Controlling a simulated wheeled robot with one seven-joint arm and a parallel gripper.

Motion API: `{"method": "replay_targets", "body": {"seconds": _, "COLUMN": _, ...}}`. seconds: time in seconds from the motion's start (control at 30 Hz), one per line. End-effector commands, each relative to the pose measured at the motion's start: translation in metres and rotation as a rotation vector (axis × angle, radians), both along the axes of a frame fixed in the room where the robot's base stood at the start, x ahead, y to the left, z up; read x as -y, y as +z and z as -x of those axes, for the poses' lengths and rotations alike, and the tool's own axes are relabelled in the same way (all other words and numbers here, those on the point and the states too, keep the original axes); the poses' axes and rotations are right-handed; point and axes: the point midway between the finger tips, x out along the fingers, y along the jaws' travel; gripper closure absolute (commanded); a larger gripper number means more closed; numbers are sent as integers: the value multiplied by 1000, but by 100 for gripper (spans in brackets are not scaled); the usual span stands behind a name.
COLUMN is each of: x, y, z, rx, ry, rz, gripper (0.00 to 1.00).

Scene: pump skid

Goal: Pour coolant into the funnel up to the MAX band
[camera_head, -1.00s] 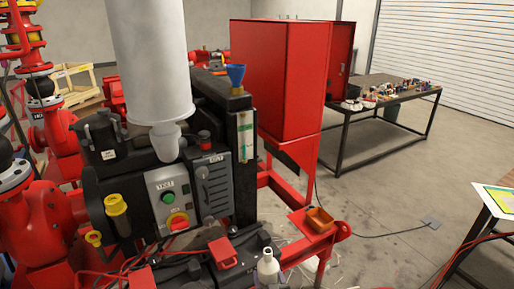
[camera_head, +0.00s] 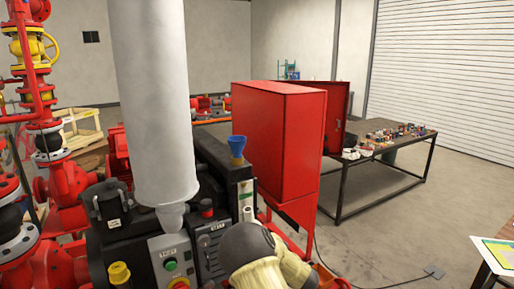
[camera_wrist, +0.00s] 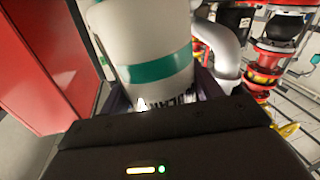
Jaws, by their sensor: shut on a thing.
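The blue funnel (camera_head: 237,146) stands upright on top of the dark reservoir, with its mouth uncovered. A pale sight gauge (camera_head: 246,197) runs down the reservoir's front; its lower part is covered, and neither its level nor the MAX band is readable. In the wrist view, a white container with a green band (camera_wrist: 160,67) fills the space between the dark fingers of my gripper (camera_wrist: 165,98), which is shut on it. A curved white part (camera_wrist: 228,48) shows beside it. I cannot make out the container's spout, its contents or my gripper in the head view.
A tall red cabinet (camera_head: 285,135) stands right of the reservoir. A large white cylinder (camera_head: 155,90) crosses the left foreground. A cream rounded part with a dark end (camera_head: 262,258) blocks the lower middle. A workbench (camera_head: 390,170) holds small items at the back right.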

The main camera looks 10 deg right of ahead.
Motion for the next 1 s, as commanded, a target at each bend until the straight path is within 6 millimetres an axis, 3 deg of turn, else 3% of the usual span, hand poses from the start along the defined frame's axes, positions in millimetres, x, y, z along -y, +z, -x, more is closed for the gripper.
{"method": "replay_targets", "body": {"seconds": 0.03, "x": 5, "y": 31, "z": -1, "rx": 15, "ry": 20, "rz": -1, "gripper": 65}}
{"method": "replay_targets", "body": {"seconds": 0.3, "x": 25, "y": 134, "z": 10, "rx": 31, "ry": 141, "rz": 22, "gripper": 65}}
{"method": "replay_targets", "body": {"seconds": 0.4, "x": 33, "y": 164, "z": 17, "rx": 34, "ry": 177, "rz": 30, "gripper": 65}}
{"method": "replay_targets", "body": {"seconds": 0.7, "x": 49, "y": 216, "z": 34, "rx": 41, "ry": 232, "rz": 39, "gripper": 65}}
{"method": "replay_targets", "body": {"seconds": 1.0, "x": 60, "y": 246, "z": 46, "rx": 45, "ry": 261, "rz": 46, "gripper": 65}}
